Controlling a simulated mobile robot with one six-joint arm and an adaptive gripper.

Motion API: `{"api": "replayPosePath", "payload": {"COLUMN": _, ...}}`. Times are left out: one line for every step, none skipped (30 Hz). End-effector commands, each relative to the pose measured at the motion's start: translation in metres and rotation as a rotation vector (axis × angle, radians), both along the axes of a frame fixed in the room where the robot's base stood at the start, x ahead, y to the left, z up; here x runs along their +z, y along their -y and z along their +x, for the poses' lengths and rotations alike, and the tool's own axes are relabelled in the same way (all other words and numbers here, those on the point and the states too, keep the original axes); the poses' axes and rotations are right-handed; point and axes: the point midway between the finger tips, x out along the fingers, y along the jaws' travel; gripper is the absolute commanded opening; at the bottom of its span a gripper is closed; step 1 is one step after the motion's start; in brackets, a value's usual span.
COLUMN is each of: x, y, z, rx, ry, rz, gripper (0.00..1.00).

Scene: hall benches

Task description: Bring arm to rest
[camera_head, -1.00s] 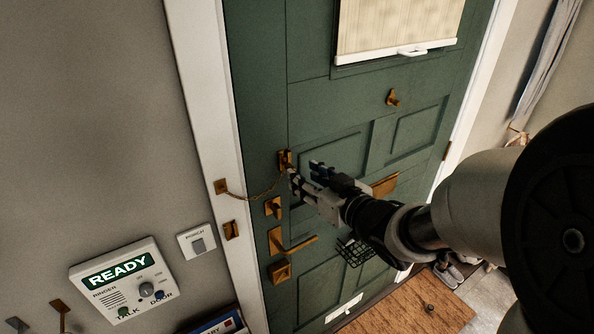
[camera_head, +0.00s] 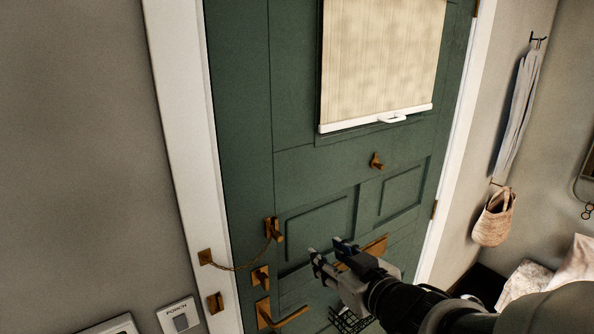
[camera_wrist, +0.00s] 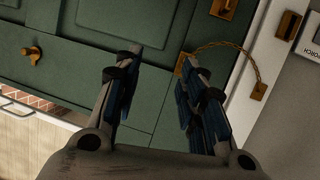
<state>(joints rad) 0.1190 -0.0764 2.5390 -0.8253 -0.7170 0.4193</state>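My gripper (camera_head: 328,247) is in front of the green door (camera_head: 240,120), right of the brass door chain (camera_head: 240,266) and apart from it. In the wrist view my gripper (camera_wrist: 160,85) has its two fingers spread with nothing between them. The chain (camera_wrist: 228,46) hangs between a brass holder (camera_head: 274,229) on the door and a brass plate (camera_head: 206,257) on the white frame. My arm reaches in from the lower right.
A brass latch knob (camera_head: 261,276) and lever handle (camera_head: 286,317) sit below the chain. A blind (camera_head: 380,60) covers the door's upper part. A porch switch (camera_head: 178,318) is on the left wall. A basket (camera_head: 493,218) and cloth (camera_head: 517,110) hang at right.

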Motion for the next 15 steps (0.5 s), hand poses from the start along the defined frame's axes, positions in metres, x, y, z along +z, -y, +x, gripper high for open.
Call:
{"api": "replayPosePath", "payload": {"x": -0.004, "y": 0.016, "z": -0.002, "rx": -0.072, "ry": -0.015, "rz": -0.044, "gripper": 0.37}}
{"api": "replayPosePath", "payload": {"x": -0.007, "y": 0.027, "z": -0.005, "rx": -0.121, "ry": -0.033, "rz": -0.07, "gripper": 0.37}}
{"api": "replayPosePath", "payload": {"x": -0.01, "y": 0.043, "z": -0.01, "rx": -0.186, "ry": -0.063, "rz": -0.101, "gripper": 0.37}}
{"api": "replayPosePath", "payload": {"x": -0.014, "y": 0.054, "z": -0.016, "rx": -0.233, "ry": -0.09, "rz": -0.122, "gripper": 0.37}}
{"api": "replayPosePath", "payload": {"x": -0.017, "y": 0.064, "z": -0.023, "rx": -0.279, "ry": -0.12, "rz": -0.138, "gripper": 0.37}}
{"api": "replayPosePath", "payload": {"x": -0.023, "y": 0.076, "z": -0.035, "rx": -0.333, "ry": -0.164, "rz": -0.156, "gripper": 0.37}}
{"api": "replayPosePath", "payload": {"x": -0.027, "y": 0.084, "z": -0.045, "rx": -0.37, "ry": -0.201, "rz": -0.167, "gripper": 0.37}}
{"api": "replayPosePath", "payload": {"x": -0.032, "y": 0.09, "z": -0.056, "rx": -0.404, "ry": -0.239, "rz": -0.174, "gripper": 0.37}}
{"api": "replayPosePath", "payload": {"x": -0.039, "y": 0.097, "z": -0.072, "rx": -0.444, "ry": -0.294, "rz": -0.179, "gripper": 0.37}}
{"api": "replayPosePath", "payload": {"x": -0.045, "y": 0.101, "z": -0.085, "rx": -0.467, "ry": -0.337, "rz": -0.181, "gripper": 0.37}}
{"api": "replayPosePath", "payload": {"x": -0.051, "y": 0.103, "z": -0.099, "rx": -0.487, "ry": -0.381, "rz": -0.18, "gripper": 0.37}}
{"api": "replayPosePath", "payload": {"x": -0.059, "y": 0.104, "z": -0.118, "rx": -0.507, "ry": -0.444, "rz": -0.175, "gripper": 0.37}}
{"api": "replayPosePath", "payload": {"x": -0.065, "y": 0.104, "z": -0.132, "rx": -0.516, "ry": -0.489, "rz": -0.171, "gripper": 0.37}}
{"api": "replayPosePath", "payload": {"x": -0.071, "y": 0.102, "z": -0.146, "rx": -0.522, "ry": -0.534, "rz": -0.165, "gripper": 0.37}}
{"api": "replayPosePath", "payload": {"x": -0.078, "y": 0.098, "z": -0.164, "rx": -0.521, "ry": -0.591, "rz": -0.155, "gripper": 0.37}}
